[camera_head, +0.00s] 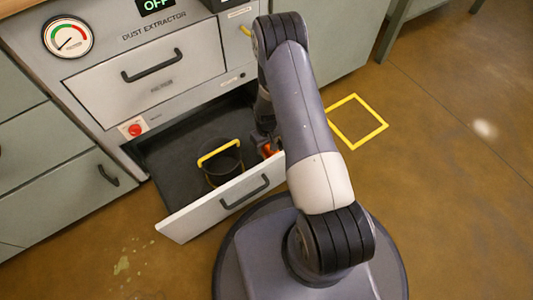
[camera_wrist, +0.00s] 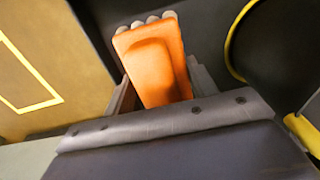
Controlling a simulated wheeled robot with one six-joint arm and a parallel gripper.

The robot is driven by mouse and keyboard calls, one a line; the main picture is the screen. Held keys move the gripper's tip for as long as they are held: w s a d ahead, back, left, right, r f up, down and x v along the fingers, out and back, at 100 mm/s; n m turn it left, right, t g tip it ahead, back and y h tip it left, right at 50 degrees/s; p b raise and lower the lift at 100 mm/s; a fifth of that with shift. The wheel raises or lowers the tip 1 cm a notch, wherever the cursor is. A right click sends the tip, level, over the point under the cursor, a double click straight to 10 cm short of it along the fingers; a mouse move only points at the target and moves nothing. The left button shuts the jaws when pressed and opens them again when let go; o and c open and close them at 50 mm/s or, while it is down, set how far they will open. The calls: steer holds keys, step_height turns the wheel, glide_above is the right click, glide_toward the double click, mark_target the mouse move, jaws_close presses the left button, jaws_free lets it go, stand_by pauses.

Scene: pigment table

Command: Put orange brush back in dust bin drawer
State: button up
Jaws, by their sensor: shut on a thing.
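The orange brush (camera_wrist: 152,62) fills the middle of the wrist view, with pale rounded tips along its far end. My gripper (camera_wrist: 160,88) is shut on it, a finger on each side. In the head view a small bit of the orange brush (camera_head: 267,150) shows beside my arm, inside the open dust bin drawer (camera_head: 226,204) near its right end. My arm hides most of the gripper there. The drawer is pulled out from the bottom of the dust extractor (camera_head: 150,75). I cannot tell whether the brush touches the drawer floor.
A dark bin with a yellow handle (camera_head: 218,151) stands in the drawer, left of the brush; its rim also shows in the wrist view (camera_wrist: 231,50). A yellow square (camera_head: 356,121) marks the floor at right. The drawer's left part is clear.

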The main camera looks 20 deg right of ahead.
mark_target(266, 151)
steer(key=shift+f+b, duration=0.75)
steer(key=shift+f, duration=1.5)
steer(key=shift+f, duration=0.1)
steer(key=o, duration=1)
steer(key=shift+o, duration=0.2)
step_height(266, 151, up, 12)
steer(key=p, duration=0.5)
steer(key=shift+o, duration=0.4)
